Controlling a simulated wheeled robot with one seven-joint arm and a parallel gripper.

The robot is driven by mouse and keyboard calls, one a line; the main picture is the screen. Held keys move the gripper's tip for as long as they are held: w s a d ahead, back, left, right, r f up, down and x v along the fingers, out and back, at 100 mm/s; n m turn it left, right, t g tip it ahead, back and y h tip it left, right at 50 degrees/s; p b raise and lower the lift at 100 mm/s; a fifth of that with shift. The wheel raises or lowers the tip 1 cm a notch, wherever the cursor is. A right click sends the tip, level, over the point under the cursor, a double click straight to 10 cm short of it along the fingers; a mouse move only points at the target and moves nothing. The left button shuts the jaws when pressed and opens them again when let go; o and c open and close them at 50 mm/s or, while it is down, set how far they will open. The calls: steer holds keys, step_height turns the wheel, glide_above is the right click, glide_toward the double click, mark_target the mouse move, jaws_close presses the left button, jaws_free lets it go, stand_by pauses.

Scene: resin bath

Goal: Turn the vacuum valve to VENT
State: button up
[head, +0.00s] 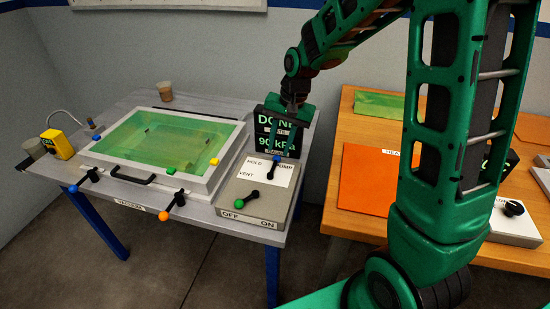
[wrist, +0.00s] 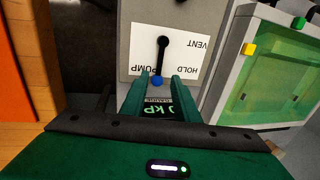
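The vacuum valve is a black lever with a blue knob on a white label plate marked HOLD, PUMP and VENT. Its blue knob (head: 276,159) shows in the head view, and its black lever (wrist: 162,58) shows in the wrist view. The lever points to the PUMP side, with the knob by that word; VENT lies on the other side of the plate. My gripper (wrist: 163,80) is open, with its two green fingers apart and the knob appearing in line with the gap near their tips. Contact with the knob cannot be told. In the head view my gripper (head: 291,112) is above the display.
A display (head: 264,126) behind the valve reads DONE and 90 kPa. A second lever with a green knob (head: 239,204), marked OFF and ON, sits in front. The resin bath (head: 214,179) with green contents stands left. An orange sheet (head: 370,180) lies on the wooden table.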

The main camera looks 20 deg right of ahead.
mark_target(275, 163)
steer(key=f, duration=0.5)
steer(key=shift+w+a+f, duration=0.3)
steer(key=shift+a, duration=0.1)
jaws_close()
